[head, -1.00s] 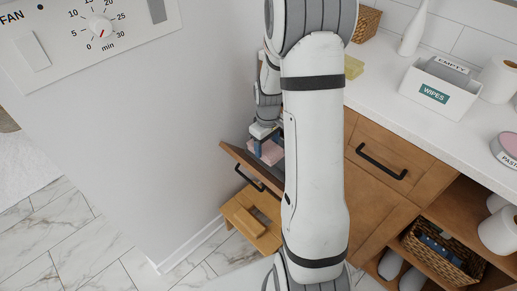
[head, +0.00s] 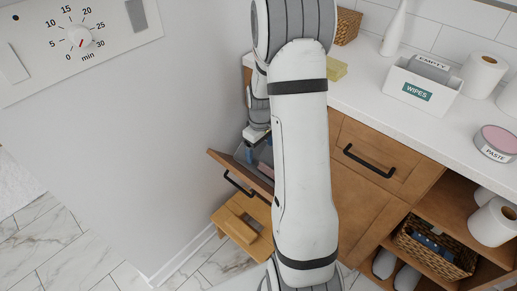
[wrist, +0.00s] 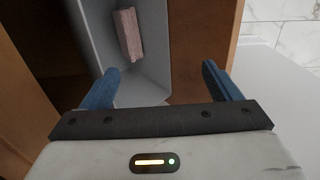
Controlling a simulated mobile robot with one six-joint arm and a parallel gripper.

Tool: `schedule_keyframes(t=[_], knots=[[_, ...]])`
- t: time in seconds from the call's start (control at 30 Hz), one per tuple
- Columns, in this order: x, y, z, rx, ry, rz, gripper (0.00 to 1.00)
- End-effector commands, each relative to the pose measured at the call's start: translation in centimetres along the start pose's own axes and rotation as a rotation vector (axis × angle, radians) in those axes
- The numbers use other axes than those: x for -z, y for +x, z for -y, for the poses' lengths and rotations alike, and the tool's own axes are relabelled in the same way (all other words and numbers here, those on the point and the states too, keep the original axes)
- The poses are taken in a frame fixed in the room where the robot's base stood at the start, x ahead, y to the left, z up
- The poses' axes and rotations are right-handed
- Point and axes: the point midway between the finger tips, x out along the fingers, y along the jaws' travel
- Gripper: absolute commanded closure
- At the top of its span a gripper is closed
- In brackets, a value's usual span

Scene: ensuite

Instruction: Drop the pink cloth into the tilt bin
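The pink cloth (wrist: 129,36) lies folded inside the grey liner of the tilt bin (wrist: 152,88) in the wrist view. In the head view a bit of the cloth (head: 266,170) shows behind the bin's tilted-out wooden front (head: 235,174), partly hidden by my arm. My gripper (wrist: 160,72) is open, with its blue fingers wide apart and nothing between them. It is above the bin, and the cloth is clear of both fingers. In the head view my gripper (head: 257,152) is at the bin's opening, partly hidden.
A wooden stool (head: 240,222) with a brown block on it stands below the bin front. A pale wall panel (head: 170,130) rises close on the left. The counter (head: 400,110) on the right holds a wipes box (head: 418,88), rolls and a yellow sponge (head: 337,69).

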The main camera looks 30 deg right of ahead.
Motion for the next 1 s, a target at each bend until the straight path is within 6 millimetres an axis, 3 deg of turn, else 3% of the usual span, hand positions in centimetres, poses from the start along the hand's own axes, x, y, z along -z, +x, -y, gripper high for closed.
schedule_keyframes(t=[0.3, 0.7, 1.0], knots=[[0.0, -0.4, 0.0, -0.001, 0.001, -0.001, 0.14], [-0.2, -6.6, 0.0, -0.002, 0.000, -0.002, 0.14], [-0.3, -7.8, 0.1, 0.000, 0.000, 0.000, 0.14]])
